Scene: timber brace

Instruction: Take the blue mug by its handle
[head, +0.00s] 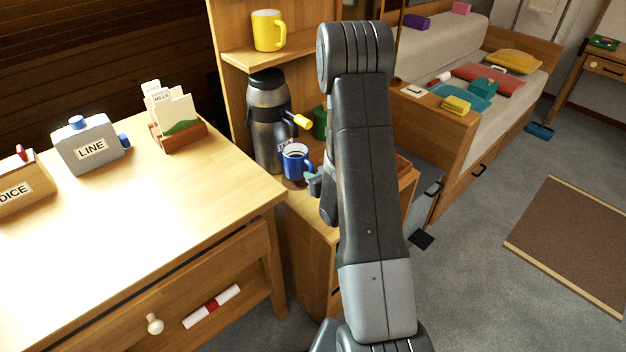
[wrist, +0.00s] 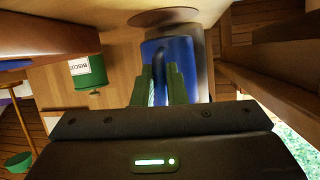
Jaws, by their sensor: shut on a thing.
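My gripper (wrist: 161,78) is shut on the handle. In the head view my gripper (head: 313,182) is at the mug's right side, mostly hidden behind my arm.
The flask (head: 268,120) stands just behind the mug. A yellow mug (head: 268,31) is on the shelf above. A green tin (head: 320,122) stands close to the right, also seen in the wrist view (wrist: 88,72). A desk (head: 110,240) is at left.

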